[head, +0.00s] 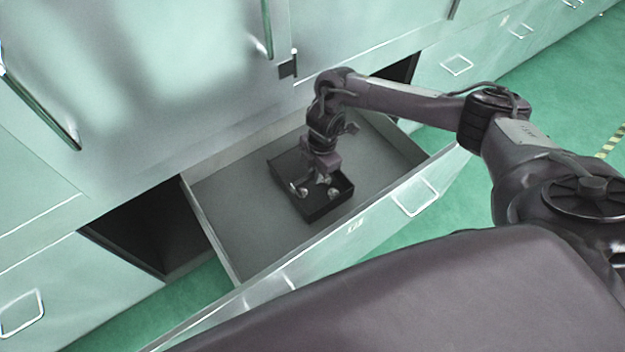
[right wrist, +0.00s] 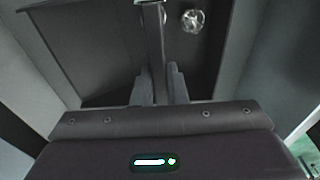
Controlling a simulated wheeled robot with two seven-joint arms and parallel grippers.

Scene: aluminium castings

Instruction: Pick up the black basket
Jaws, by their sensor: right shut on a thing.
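The black basket (head: 330,209) is a shallow dark box lying inside an open drawer (head: 238,215) in the head view. Small shiny metal castings (head: 332,192) lie in it; one casting also shows in the right wrist view (right wrist: 192,18). My right gripper (head: 318,184) reaches down into the basket from above. In the right wrist view its two fingers (right wrist: 162,84) stand on either side of a thin upright wall of the basket (right wrist: 156,45) and are shut on it. Whether the basket touches the drawer floor is hard to tell. My left gripper is not in view.
The drawer's front panel with a square handle (head: 415,197) stands between my body and the basket. Green cabinets (head: 150,90) rise behind, with a dark open bay (head: 155,228) left of the drawer. The drawer floor around the basket is bare.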

